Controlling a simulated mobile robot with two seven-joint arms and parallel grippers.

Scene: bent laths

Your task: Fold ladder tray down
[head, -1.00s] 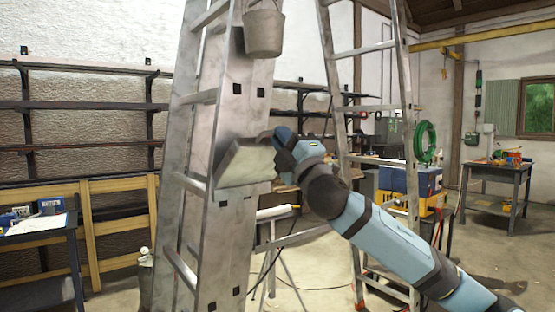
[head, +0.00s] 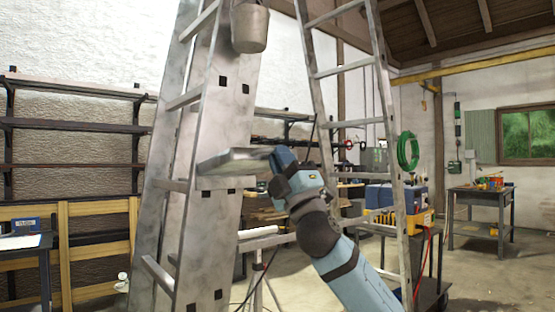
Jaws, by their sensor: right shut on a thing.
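The metal ladder (head: 211,130) stands upright in the middle of the head view, with its rear legs (head: 385,130) spread to the right. The ladder tray (head: 236,161) juts out from the ladder's side at about mid height and looks close to level. My right gripper (head: 277,165) is shut on the tray's right end; its fingertips are partly hidden against the tray. My left gripper is out of the view.
A bucket (head: 249,28) hangs on the ladder above the tray. Dark shelves (head: 75,125) line the left wall. A workbench (head: 480,194) stands at the right, and a blue and yellow case (head: 395,205) sits behind the ladder legs. Open floor lies at right.

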